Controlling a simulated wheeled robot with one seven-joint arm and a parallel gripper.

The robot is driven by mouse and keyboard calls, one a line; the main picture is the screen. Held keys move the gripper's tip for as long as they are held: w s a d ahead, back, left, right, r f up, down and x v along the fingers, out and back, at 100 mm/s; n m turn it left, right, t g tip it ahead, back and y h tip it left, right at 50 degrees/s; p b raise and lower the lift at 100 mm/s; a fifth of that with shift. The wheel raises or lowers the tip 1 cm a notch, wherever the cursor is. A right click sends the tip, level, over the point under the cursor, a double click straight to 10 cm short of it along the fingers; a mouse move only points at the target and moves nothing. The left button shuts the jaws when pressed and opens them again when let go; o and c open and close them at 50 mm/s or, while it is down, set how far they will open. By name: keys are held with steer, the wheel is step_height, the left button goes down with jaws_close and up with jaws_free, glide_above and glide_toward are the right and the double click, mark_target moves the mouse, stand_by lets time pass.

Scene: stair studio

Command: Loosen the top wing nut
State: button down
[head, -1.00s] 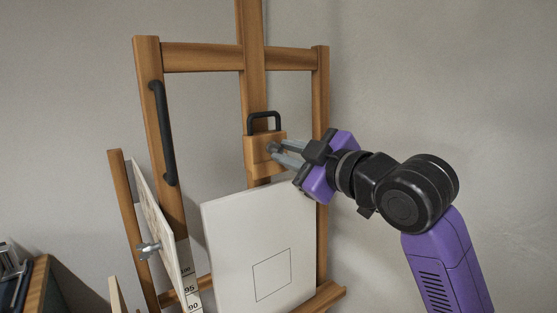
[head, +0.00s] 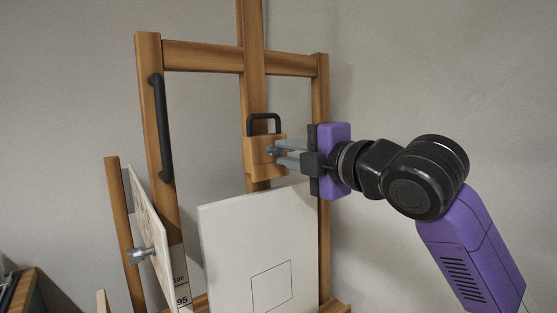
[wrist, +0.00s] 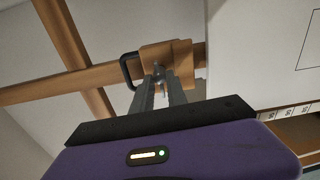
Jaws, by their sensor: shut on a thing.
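The top wing nut (head: 270,152) sits on the front of a wooden clamp block (head: 255,165) on the easel's centre mast. My gripper (head: 277,155) reaches it from the right, with its grey fingers closed around the wing nut. In the wrist view the wing nut (wrist: 158,73) shows between the tips of the two fingers (wrist: 160,80). The fingers hide part of it. A black handle (head: 264,117) stands on top of the block.
A white canvas (head: 255,245) with a drawn square stands just below the block. A second wing nut (head: 141,254) is at the lower left, beside a panel and a numbered scale (head: 180,285). A long black handle (head: 160,130) is on the left post. The wall side at right is open.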

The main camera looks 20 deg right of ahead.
steer(key=c, duration=1.6)
jaws_free()
steer(key=shift+o, duration=0.2)
steer(key=v, duration=0.6)
